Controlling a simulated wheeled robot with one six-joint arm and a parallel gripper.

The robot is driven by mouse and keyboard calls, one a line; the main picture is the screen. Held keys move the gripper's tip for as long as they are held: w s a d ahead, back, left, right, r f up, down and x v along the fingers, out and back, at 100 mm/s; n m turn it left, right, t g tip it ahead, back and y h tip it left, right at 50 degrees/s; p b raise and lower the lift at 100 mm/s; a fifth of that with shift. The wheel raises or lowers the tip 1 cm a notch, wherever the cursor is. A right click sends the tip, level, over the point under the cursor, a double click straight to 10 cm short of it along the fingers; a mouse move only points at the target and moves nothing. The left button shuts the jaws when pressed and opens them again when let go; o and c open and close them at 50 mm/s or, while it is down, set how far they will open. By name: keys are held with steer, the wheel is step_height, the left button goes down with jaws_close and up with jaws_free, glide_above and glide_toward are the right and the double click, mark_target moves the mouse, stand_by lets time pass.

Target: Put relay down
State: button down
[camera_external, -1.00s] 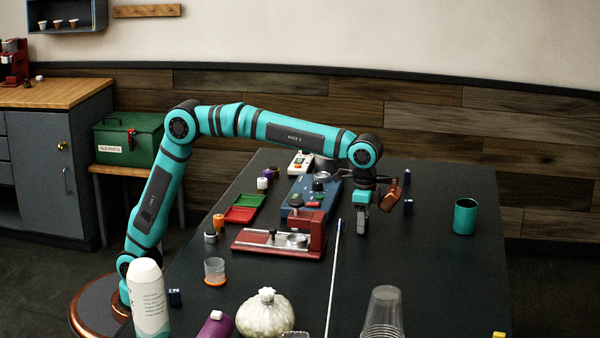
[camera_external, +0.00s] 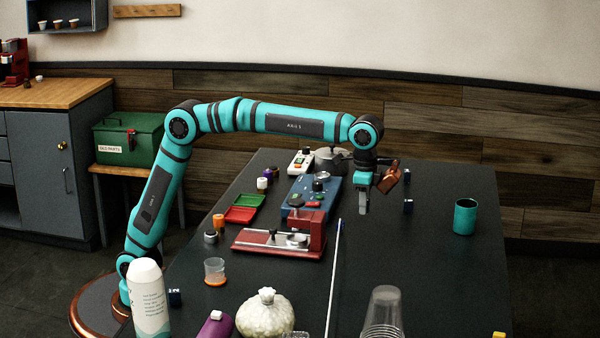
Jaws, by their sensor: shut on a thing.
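My gripper (camera_external: 363,206) points down above the dark table (camera_external: 440,270), right of the red brewer base. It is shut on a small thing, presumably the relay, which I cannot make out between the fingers.
The red brewer base (camera_external: 280,243) and the blue unit (camera_external: 325,198) stand left of my gripper. A thin white rod (camera_external: 334,280) lies in front. Red and green trays (camera_external: 243,209) are at left. A teal cup (camera_external: 464,217) stands at right. The right-hand table is mostly clear.

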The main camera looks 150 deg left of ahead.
steer(key=shift+r, duration=2.35)
steer(key=shift+w+d, duration=0.1)
steer(key=w+d, duration=0.5)
steer(key=d, duration=0.3)
steer(key=w+d, duration=0.5)
steer(key=d, duration=0.3)
glide_above(285, 292)
steer(key=shift+n, duration=0.4)
steer(key=shift+f, duration=4.95)
steer(key=c, duration=1.3)
jaws_free()
steer(key=shift+f, duration=0.1)
